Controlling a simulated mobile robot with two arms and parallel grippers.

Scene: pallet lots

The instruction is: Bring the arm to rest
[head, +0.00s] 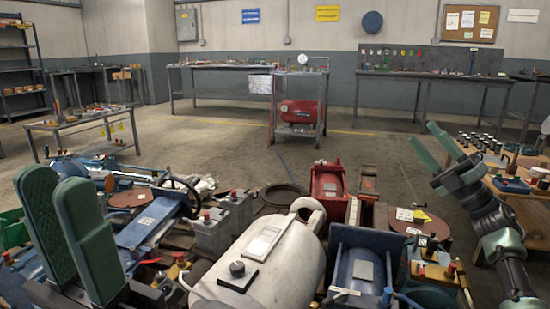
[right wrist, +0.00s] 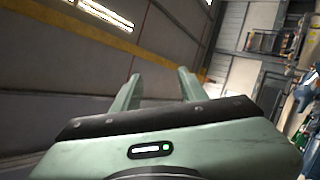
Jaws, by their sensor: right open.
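My left gripper (head: 57,187) is at the lower left of the head view. Its two green ribbed fingers point up, stand apart and hold nothing. My right gripper (head: 421,133) is at the right of the head view, raised on my grey-green arm. Its two fingers point up and left, apart and empty. The right wrist view also shows the right gripper (right wrist: 155,80) open, with nothing between its fingers. Behind it there are only wall, ceiling and distant shelving.
Close in front lie a white tank (head: 262,262), a blue motor (head: 362,262), a red machine (head: 328,190) and other machine parts. A wooden table (head: 519,196) with small items stands close to my right arm. The floor (head: 225,135) beyond is mostly clear, up to a cart (head: 298,131).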

